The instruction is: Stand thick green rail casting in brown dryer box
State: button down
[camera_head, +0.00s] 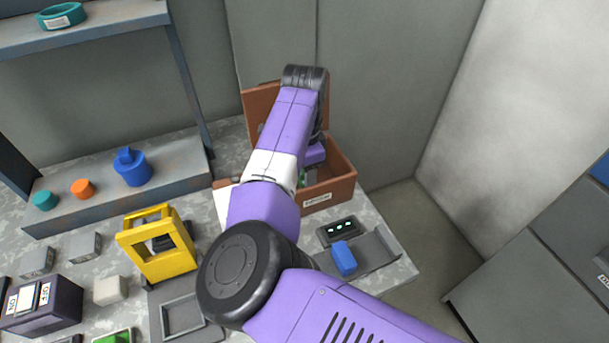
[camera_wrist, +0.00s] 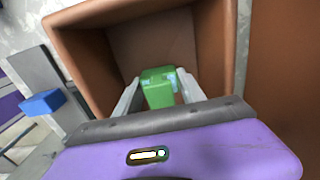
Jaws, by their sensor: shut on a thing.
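The brown dryer box (camera_head: 335,188) stands at the back right of the bench, with its lid raised behind it and a label on its front. In the wrist view its open inside (camera_wrist: 150,45) surrounds the area in front of my gripper. My gripper (camera_wrist: 158,95) is shut on the green rail casting (camera_wrist: 158,86), with one finger on each side. The casting is over or inside the box opening; I cannot tell if it touches the floor.
A blue block (camera_head: 343,258) lies by a dark display panel (camera_head: 338,230) in front of the box. A yellow frame (camera_head: 158,245) stands left of my arm. A grey wall closes the back.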

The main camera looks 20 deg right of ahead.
jog(key=shift+f, duration=0.15)
jog(key=c, duration=0.7)
grip_release()
notch_tip(320, 180, up, 12)
jog(key=shift+r, duration=0.1)
dwell(0.4)
